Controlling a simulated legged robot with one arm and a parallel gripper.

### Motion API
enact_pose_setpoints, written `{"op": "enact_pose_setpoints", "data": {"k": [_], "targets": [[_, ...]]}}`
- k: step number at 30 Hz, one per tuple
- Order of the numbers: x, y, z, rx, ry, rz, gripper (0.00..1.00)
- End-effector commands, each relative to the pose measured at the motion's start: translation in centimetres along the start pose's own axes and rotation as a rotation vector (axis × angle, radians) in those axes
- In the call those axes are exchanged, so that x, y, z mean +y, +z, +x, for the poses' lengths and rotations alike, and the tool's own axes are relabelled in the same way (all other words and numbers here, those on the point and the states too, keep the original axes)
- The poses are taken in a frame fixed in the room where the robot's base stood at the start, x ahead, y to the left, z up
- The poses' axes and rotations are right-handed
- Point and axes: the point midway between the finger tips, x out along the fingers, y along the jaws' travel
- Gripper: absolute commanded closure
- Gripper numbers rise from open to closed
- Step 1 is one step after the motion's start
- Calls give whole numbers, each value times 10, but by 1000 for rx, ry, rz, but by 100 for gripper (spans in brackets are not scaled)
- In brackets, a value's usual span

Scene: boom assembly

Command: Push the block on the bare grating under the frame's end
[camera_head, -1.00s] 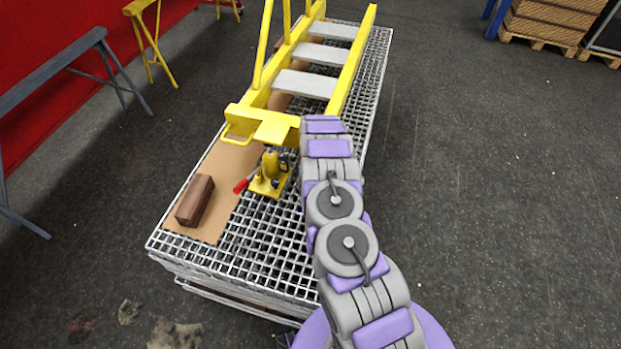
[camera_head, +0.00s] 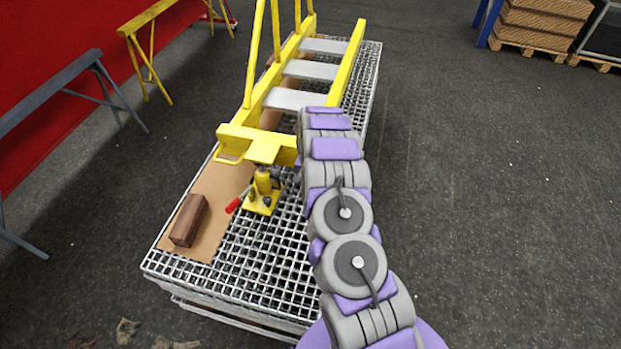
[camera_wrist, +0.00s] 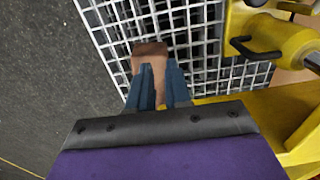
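A brown block (camera_wrist: 149,51) shows over the bare grating in the wrist view, at and between the fingertips of my gripper (camera_wrist: 161,75). Its two blue fingers stand slightly apart; I cannot tell whether they grip the block or only touch it. In the head view my arm hides this block and the gripper. The yellow frame's end (camera_head: 255,143) lies just left of my arm. Part of the yellow frame also shows at lower right in the wrist view (camera_wrist: 265,115).
A yellow jack (camera_head: 262,192) with a red handle stands by the frame's end; it also shows at upper right in the wrist view (camera_wrist: 275,38). Another brown block (camera_head: 188,220) lies on cardboard (camera_head: 220,190). The grating (camera_head: 255,265) is bare in front.

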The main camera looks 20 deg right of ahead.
Motion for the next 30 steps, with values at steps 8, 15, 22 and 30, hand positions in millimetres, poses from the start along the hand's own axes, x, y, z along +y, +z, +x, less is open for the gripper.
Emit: {"op": "enact_pose_setpoints", "data": {"k": [8,15,22,30], "targets": [[10,-19,-23,18,16,77,55],[21,-31,-34,18,16,136,32],[25,-32,-36,12,14,158,10],[23,-30,-36,13,17,160,0]]}}
